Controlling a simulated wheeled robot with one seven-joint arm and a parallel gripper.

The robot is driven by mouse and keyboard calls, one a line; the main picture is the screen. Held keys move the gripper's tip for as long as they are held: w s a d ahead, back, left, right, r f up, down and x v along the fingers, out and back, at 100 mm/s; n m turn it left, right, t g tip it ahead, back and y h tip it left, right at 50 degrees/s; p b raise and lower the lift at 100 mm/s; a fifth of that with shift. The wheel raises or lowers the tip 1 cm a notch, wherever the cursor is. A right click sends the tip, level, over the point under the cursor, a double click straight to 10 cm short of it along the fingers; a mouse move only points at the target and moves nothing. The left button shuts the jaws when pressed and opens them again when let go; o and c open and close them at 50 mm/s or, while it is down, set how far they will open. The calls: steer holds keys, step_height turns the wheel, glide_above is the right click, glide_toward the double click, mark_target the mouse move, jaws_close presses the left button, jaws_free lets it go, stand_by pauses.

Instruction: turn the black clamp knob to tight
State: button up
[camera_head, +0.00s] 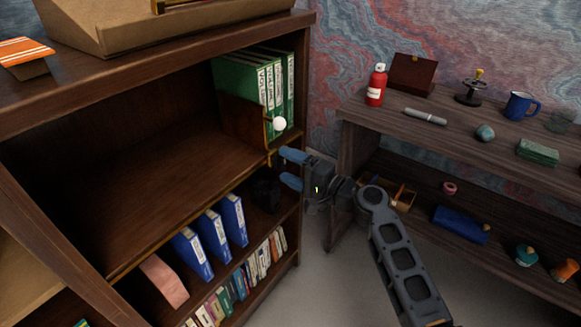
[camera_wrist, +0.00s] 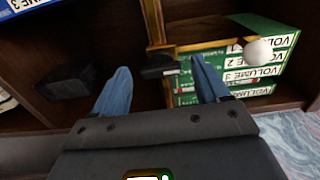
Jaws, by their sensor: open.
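The black clamp knob (camera_wrist: 160,71) shows in the wrist view as a dark bar-like piece at the end of a brass strip (camera_wrist: 154,22). It lies between the two blue fingertips of my gripper (camera_wrist: 160,66), with gaps visible on both sides. In the head view my gripper (camera_head: 291,168) is open and points left at the front edge of the wooden bookcase, beside the brass fitting (camera_head: 269,147). The knob is too small and dark to make out clearly there. I cannot tell how far it is turned.
A white ball (camera_head: 279,123) sits in front of green volumes (camera_head: 266,80) just above my gripper. A black object (camera_head: 265,192) stands on the shelf below, near blue binders (camera_head: 232,219). A dark side table (camera_head: 450,130) with several items stands to the right.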

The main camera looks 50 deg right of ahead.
steer(key=s, duration=0.7)
steer(key=shift+s+d, duration=0.15)
steer(key=shift+s, duration=0.25)
stand_by(0.4)
steer(key=s+a+f+n+g+h+p, duration=0.1)
steer(key=s+a+f+n+g+p, duration=0.15)
steer(key=s+a, duration=0.4)
steer(key=s+a+f+n+g+h+p, duration=0.1)
steer(key=s+a+n+g+p, duration=0.1)
steer(key=s+a+n, duration=0.35)
steer(key=s+a+r+n+p, duration=0.2)
steer(key=s+a+r+n, duration=0.2)
steer(key=s+r, duration=0.3)
steer(key=s+a+r+n+t+y+p, duration=0.1)
steer(key=s+a+r+n, duration=0.4)
steer(key=r, duration=0.6)
steer(key=s+a+p, duration=0.1)
steer(key=s+a, duration=0.1)
steer(key=s, duration=0.1)
steer(key=shift+s+n, duration=0.3)
steer(key=shift+a+r, duration=0.1)
